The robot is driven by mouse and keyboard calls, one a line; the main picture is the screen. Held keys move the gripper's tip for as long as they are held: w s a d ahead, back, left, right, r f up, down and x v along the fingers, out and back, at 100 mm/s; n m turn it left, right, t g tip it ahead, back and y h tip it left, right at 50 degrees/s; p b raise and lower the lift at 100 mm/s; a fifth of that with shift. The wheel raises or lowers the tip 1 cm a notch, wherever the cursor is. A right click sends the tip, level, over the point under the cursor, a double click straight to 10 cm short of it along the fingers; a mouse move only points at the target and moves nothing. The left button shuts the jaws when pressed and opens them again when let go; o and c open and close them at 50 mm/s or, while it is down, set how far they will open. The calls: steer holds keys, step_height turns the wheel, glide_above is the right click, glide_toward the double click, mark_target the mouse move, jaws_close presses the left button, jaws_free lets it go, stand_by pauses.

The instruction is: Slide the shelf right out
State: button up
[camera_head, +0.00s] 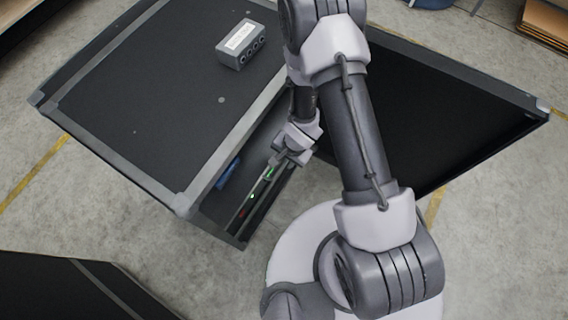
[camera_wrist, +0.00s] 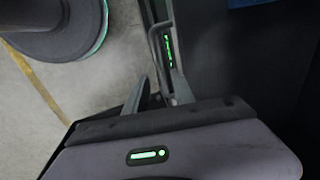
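The shelf (camera_head: 238,236) is a dark drawer standing partly out from under the case's grey-edged top. Its front carries small green and red lights. In the wrist view, a grey bow handle (camera_wrist: 153,42) stands on the shelf front beside a green light strip (camera_wrist: 168,45). My gripper (camera_head: 279,157) is at the shelf front in the head view. In the wrist view, the fingers of my gripper (camera_wrist: 160,85) are on either side of the handle's near end. Whether they press on it, I cannot tell.
A grey box with sockets (camera_head: 241,45) lies on the case top (camera_head: 150,90). A blue thing (camera_head: 228,174) lies in the shelf. A black panel (camera_head: 440,110) extends to the right. Another dark case (camera_head: 60,290) stands at lower left. Concrete floor (camera_head: 110,215) is clear between them.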

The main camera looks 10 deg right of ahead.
steer(key=shift+w+a+f, duration=0.15)
steer(key=shift+f, duration=0.8)
jaws_close()
stand_by(0.7)
